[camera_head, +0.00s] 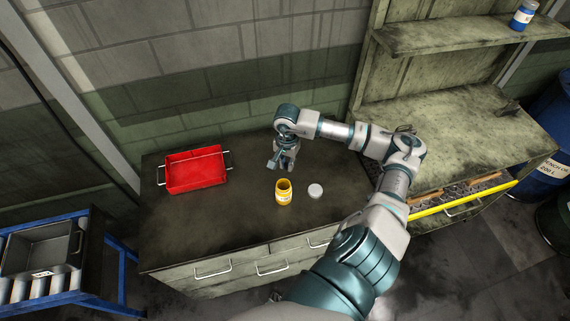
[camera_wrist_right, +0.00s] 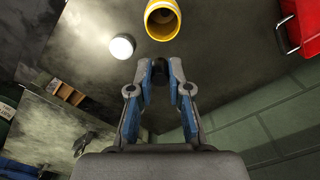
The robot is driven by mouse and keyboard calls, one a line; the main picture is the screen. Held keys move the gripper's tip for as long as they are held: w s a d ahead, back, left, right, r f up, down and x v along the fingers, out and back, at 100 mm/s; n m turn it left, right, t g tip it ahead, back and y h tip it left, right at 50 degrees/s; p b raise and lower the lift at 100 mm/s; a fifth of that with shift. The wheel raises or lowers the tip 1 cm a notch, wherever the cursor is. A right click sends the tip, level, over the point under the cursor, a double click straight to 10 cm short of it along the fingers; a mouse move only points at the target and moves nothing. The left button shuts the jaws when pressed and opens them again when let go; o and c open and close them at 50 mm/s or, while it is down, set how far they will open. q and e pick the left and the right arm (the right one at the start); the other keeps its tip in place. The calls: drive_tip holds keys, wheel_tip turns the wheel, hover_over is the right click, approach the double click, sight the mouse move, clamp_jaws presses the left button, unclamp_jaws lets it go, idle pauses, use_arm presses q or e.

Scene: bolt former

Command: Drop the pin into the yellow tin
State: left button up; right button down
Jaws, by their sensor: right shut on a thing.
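The yellow tin (camera_head: 283,192) stands upright and open-topped on the dark workbench (camera_head: 235,215). Its open mouth also shows in the right wrist view (camera_wrist_right: 163,17), at the top. My right gripper (camera_head: 281,165) is just behind and above the tin, apart from it. In the right wrist view its fingertips (camera_wrist_right: 159,68) are closed on a small dark thing, the pin (camera_wrist_right: 159,69), mostly hidden between them. The pin cannot be made out in the head view. My left gripper is in neither view.
A round white lid (camera_head: 315,190) lies right of the tin. A red tray (camera_head: 195,184) with handles sits at the bench's left. A shelf unit (camera_head: 475,135) with a yellow-edged drawer (camera_head: 460,198) stands at the right. The bench is clear between tray and tin.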

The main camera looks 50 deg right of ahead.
sight(287, 163)
wheel_tip(287, 163, down, 4)
drive_tip(key=shift+d+f+b, duration=0.1)
drive_tip(key=shift+d+b, duration=0.05)
drive_tip(key=shift+b, duration=0.6)
drive_tip(key=c, duration=1)
unclamp_jaws()
drive_tip(key=shift+r, duration=0.25)
wheel_tip(287, 163, up, 12)
drive_tip(key=shift+w+f, duration=0.1)
drive_tip(key=shift+f, duration=0.15)
